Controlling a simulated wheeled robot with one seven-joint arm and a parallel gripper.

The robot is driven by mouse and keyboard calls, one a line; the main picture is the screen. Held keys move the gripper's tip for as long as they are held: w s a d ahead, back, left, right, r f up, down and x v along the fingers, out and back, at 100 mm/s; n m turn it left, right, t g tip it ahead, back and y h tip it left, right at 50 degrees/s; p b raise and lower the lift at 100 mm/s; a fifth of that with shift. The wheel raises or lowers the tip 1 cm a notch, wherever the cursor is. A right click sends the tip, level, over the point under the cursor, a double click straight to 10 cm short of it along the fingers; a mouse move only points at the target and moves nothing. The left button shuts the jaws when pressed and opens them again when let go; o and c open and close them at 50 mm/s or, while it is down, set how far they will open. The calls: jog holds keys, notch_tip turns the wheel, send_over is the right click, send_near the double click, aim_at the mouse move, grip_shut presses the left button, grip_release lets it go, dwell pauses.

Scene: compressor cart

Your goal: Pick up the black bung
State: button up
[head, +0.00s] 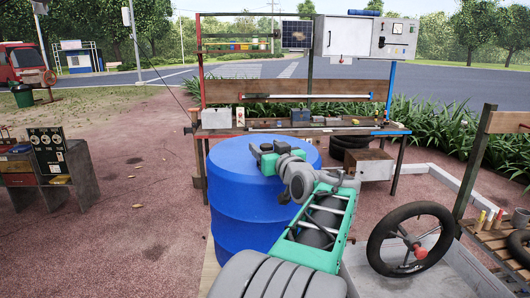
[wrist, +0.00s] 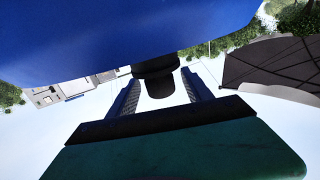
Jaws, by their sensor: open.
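The black bung (wrist: 156,68) shows in the wrist view against the blue drum (wrist: 110,35), which fills the top of that picture. It is a short dark cylinder with a wider part near the drum. My gripper (wrist: 161,85) is open, with one finger to each side of the bung. Light background shows between the bung and each finger, so they look apart. In the head view my gripper (head: 262,155) is over the top of the blue drum (head: 245,215). I cannot make out the bung there.
A workbench (head: 300,130) with tools and boxes stands behind the drum. A wheel (head: 409,239) stands to the right of my arm, near a slatted rack (head: 510,250). A dark cabinet (head: 45,175) is at the left. The ground left of the drum is clear.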

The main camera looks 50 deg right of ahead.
jog(key=x, duration=0.2)
jog(key=shift+w+d, duration=0.25)
jog(key=shift+w, duration=0.1)
jog(key=shift+a, duration=0.1)
jog(key=shift+c, duration=0.2)
grip_shut()
